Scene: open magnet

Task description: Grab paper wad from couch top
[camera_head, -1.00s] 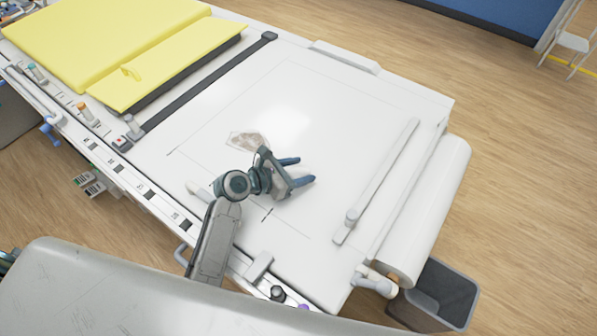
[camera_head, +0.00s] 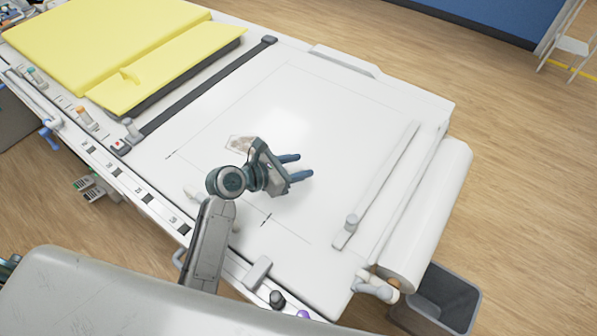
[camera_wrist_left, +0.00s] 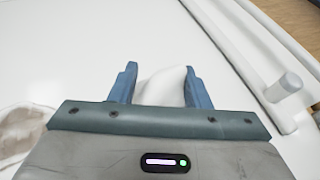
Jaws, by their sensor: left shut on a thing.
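A white paper wad (camera_wrist_left: 163,86) shows in the left wrist view, between the two blue fingers of my left gripper (camera_wrist_left: 169,84). The gripper is shut on it. In the head view, my left gripper (camera_head: 295,167) is over the white couch top (camera_head: 340,130), its fingers pointing right. The wad cannot be made out against the white surface there. My right gripper is in neither view.
A brownish stained patch (camera_head: 239,143) lies beside my gripper, partly hidden by it. A pale bar (camera_head: 380,182) lies along the right side, with a white roll (camera_head: 432,215) beyond it. Yellow pads (camera_head: 100,40) cover the far left. A grey bin (camera_head: 445,300) stands at lower right.

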